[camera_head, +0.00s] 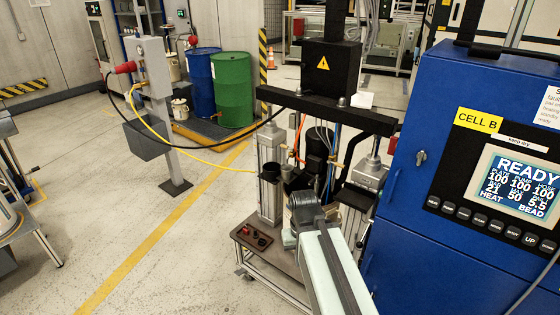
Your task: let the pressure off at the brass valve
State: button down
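The drum pump stands on a wheeled cart (284,264), with a dark crossbeam (325,108) over two pale cylinders, the left one (270,150) and the right one (368,172). A small brass-coloured fitting (337,165) shows among the hoses between them; I cannot tell for certain that it is the brass valve. My arm reaches up from the bottom of the view, and my dark gripper (303,206) is in front of the pump's lower middle. Its fingers are not clear, so I cannot tell whether it is open or touches anything. It hides part of the pump behind it.
A blue cabinet (430,120) with a READY screen (520,185) stands close on the right. A grey post (158,100) with red fittings carries black and yellow hoses to the pump. Blue (202,70) and green (232,90) drums stand behind.

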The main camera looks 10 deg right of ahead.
aim_at(286, 147)
jog(key=z, duration=0.2)
jog(key=i, duration=0.85)
jog(key=u, duration=0.1)
